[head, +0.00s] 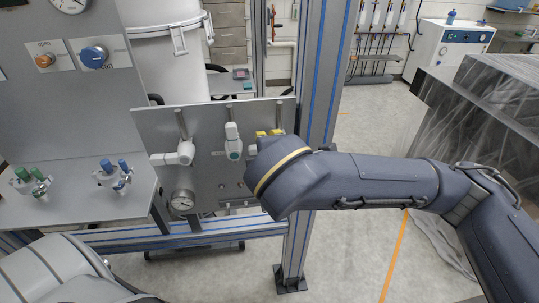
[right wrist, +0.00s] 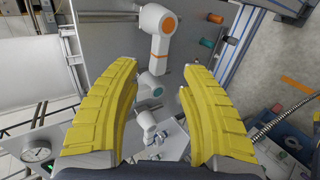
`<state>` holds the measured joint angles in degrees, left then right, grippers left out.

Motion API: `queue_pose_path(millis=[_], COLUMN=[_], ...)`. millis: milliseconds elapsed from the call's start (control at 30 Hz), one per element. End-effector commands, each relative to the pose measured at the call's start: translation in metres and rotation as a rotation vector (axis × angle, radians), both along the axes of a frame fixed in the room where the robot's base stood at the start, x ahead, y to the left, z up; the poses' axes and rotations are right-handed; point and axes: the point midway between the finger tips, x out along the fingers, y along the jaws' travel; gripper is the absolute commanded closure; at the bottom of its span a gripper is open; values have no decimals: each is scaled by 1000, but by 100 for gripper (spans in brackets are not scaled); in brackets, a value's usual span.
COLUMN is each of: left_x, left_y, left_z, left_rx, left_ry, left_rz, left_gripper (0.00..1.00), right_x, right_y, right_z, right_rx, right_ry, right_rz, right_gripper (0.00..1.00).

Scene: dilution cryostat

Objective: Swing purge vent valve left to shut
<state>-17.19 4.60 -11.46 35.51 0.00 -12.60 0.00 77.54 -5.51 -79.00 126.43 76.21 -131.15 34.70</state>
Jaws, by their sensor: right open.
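A grey panel (head: 215,181) carries a row of white lever valves. The left valve (head: 180,154) has its handle pointing sideways to the left. The middle valve (head: 233,142), with a teal cap, stands upright. The labels are too small to read, so I cannot tell which is the purge vent valve. My right gripper (right wrist: 160,72) is open and empty, its yellow fingers pointing toward the panel. My left gripper is out of view.
A round gauge (head: 182,201) sits low on the panel. A shelf (head: 75,205) with green and blue knobs stands at the left. A blue-striped upright post (head: 319,110) rises beside the panel, close to my right arm. A grey block (head: 480,125) stands at right.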

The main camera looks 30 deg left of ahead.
Motion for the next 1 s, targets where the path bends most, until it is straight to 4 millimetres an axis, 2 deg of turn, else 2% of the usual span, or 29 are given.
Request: queue_pose_path(millis=[100,333,1000], left_x=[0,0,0], left_y=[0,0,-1], left_z=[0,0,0], left_rx=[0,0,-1], left_ry=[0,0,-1], left_rz=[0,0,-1], left_gripper=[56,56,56], right_x=[-10,-19,-23], right_y=[-7,-13,-15], right_z=[9,16,14], right_rx=[-1,-1,-1], right_ry=[-4,-2,9], right_rz=[1,1,-1], right_gripper=[57,57,57])
